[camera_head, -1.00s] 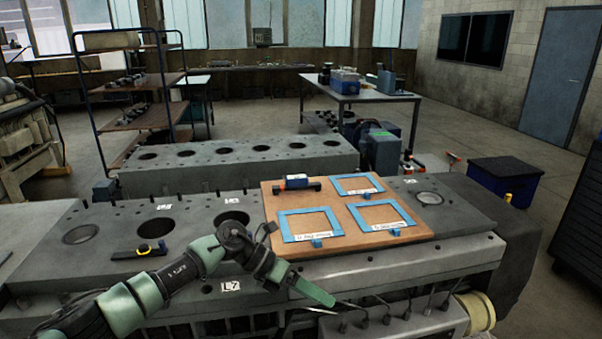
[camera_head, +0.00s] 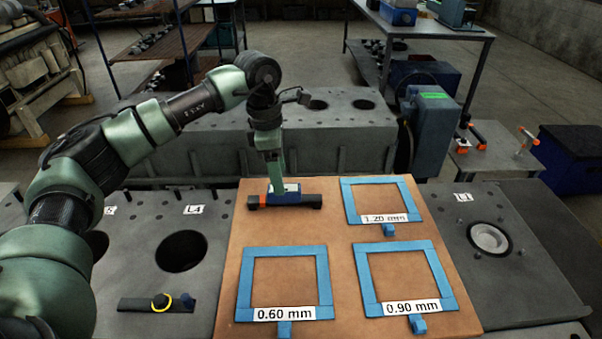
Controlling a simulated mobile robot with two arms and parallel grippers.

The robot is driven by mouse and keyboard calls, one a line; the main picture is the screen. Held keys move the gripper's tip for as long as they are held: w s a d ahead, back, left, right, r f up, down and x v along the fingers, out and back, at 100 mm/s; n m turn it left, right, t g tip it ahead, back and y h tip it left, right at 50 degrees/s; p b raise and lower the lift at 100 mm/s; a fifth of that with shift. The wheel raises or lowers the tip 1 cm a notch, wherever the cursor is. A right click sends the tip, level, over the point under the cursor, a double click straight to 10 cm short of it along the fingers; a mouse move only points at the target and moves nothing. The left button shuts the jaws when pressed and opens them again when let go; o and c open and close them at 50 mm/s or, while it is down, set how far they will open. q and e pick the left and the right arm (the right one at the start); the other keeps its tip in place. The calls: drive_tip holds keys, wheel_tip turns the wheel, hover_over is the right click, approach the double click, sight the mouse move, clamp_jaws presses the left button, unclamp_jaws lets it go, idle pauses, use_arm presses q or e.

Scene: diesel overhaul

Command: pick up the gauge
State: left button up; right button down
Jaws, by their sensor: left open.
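A gauge (camera_head: 312,201), a dark bar with a blue middle block and an orange end, lies at the back left of the brown board (camera_head: 335,230). My left gripper (camera_head: 283,184) points down right over the blue block, jaws open. Its fingertips are at or just above the block; I cannot tell if they touch it. A second dark bar (camera_head: 135,304) with a black knob and yellow ring lies on the engine block left of the board. My right gripper is out of view.
Blue frames on the board are labelled 0.60 mm (camera_head: 243,285), 0.90 mm (camera_head: 437,273) and 1.20 mm (camera_head: 349,203). The board's middle is clear.

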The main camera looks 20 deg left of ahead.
sight(285, 197)
use_arm(q)
drive_tip(key=shift+w+f, duration=0.1)
drive_tip(key=shift+w, duration=0.3)
drive_tip(key=shift+f, duration=0.3)
drive_tip(key=shift+s+d+f+p, duration=0.15)
drive_tip(key=shift+s+f+p, duration=0.1)
drive_tip(key=shift+f+p, duration=0.3)
drive_tip(key=shift+s+d+f+p, duration=0.1)
drive_tip(key=shift+s+f+p, duration=0.1)
drive_tip(key=shift+f+p, duration=0.3)
drive_tip(key=f, duration=0.1)
drive_tip(key=f+p, duration=0.1)
drive_tip(key=f, duration=0.2)
drive_tip(key=shift+w+d, duration=0.3)
drive_tip(key=shift+f, duration=0.25)
drive_tip(key=c, duration=1.2)
drive_tip(key=shift+r, duration=0.1)
clamp_jaws()
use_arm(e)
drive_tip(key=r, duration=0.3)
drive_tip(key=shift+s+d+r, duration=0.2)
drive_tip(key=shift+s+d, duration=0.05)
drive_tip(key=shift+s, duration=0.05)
